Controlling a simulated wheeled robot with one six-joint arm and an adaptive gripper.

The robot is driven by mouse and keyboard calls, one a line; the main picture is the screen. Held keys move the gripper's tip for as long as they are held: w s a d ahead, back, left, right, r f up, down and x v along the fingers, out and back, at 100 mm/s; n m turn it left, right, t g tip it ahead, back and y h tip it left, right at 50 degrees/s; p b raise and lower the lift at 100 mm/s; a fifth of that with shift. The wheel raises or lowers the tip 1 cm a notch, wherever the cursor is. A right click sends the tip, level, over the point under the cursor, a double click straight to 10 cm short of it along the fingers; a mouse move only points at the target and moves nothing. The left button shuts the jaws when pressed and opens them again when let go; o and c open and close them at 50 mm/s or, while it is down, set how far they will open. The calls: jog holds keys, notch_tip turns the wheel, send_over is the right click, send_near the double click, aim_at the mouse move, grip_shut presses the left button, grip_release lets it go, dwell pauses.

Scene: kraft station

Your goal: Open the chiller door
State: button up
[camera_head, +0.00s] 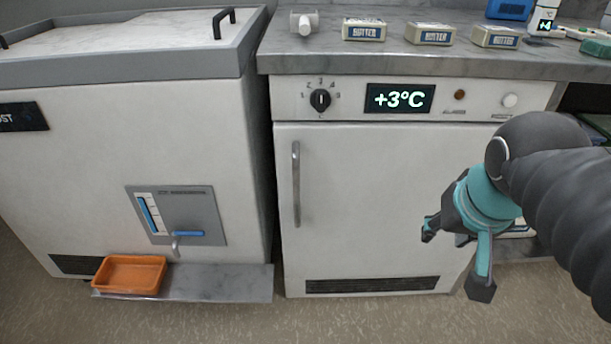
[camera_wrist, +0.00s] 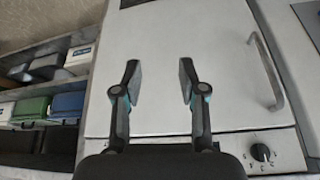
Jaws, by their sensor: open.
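The chiller door (camera_head: 370,210) is a flat white panel and looks shut. Its vertical metal handle (camera_head: 296,184) is on the left side of the door. Above the door is a panel with a dial (camera_head: 320,99) and a display (camera_head: 399,98) reading +3°C. My gripper (camera_head: 452,262) is open and empty in front of the lower right part of the door, well to the right of the handle. In the wrist view my gripper (camera_wrist: 158,80) has its fingers apart over the door (camera_wrist: 195,50), and the handle (camera_wrist: 267,72) shows at the right, apart from the fingers.
A white cabinet (camera_head: 90,150) with a blue lever and an orange tray (camera_head: 130,274) on a low ledge stands to the left. Butter boxes (camera_head: 430,34) sit on the countertop above the chiller. Shelves with coloured boxes (camera_wrist: 34,108) are beside the chiller. The floor in front looks clear.

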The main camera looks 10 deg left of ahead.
jog(key=w+a+r+b, duration=0.2)
jog(key=w+a+r, duration=0.2)
jog(key=w+a, duration=0.5)
jog(key=b, duration=0.1)
send_near(295, 172)
jog(key=shift+g, duration=0.3)
jog(key=b+x, duration=0.2)
jog(key=x, duration=0.9)
jog(key=shift+w+f, duration=0.25)
jog(key=shift+w, duration=0.1)
grip_shut()
